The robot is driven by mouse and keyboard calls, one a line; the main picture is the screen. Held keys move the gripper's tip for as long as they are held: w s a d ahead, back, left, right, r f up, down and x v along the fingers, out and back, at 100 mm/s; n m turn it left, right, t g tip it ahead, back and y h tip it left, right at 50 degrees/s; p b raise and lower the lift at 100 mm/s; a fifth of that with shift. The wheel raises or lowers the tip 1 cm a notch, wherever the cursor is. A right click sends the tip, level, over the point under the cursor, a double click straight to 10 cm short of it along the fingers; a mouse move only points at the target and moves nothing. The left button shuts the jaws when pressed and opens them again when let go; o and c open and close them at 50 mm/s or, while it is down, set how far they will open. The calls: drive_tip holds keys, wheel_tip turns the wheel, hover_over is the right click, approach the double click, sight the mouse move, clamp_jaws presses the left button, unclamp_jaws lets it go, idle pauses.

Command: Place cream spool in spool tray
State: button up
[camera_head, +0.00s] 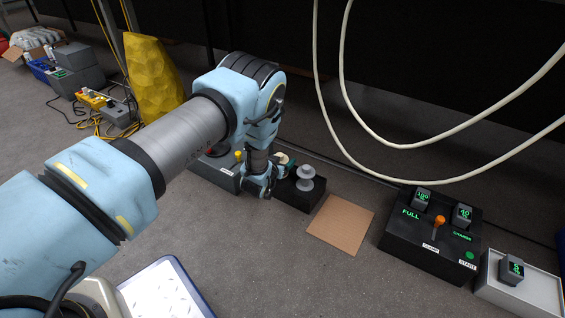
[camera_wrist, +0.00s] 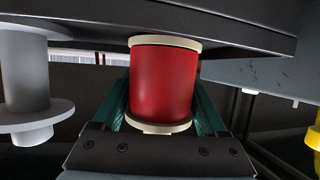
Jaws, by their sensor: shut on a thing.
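The cream spool (camera_wrist: 163,85), with cream end flanges and a red winding, is between the green fingers of my gripper (camera_wrist: 162,110) in the wrist view. My gripper is shut on it. In the head view my gripper (camera_head: 279,172) is at the left end of the black spool tray (camera_head: 303,200), and only a small part of the cream spool (camera_head: 282,158) shows. The wrist view seems upside down, with the dark tray (camera_wrist: 230,32) along the top. The spool's flange is at or very close to the tray; I cannot tell whether it touches.
A grey spool (camera_head: 306,179) stands in the tray, right beside the held one. A grey box (camera_head: 222,178) with a yellow knob (camera_head: 239,155) is left of the tray. A brown board (camera_head: 341,224) and a black control box (camera_head: 430,240) are to the right. Pale cables hang above.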

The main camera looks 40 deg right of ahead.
drive_tip(key=shift+f, duration=0.15)
drive_tip(key=o, duration=1.3)
drive_tip(key=shift+r, duration=0.3)
drive_tip(key=shift+p+v, duration=2.65)
drive_tip(key=shift+v, duration=3.3)
drive_tip(key=shift+f, duration=0.1)
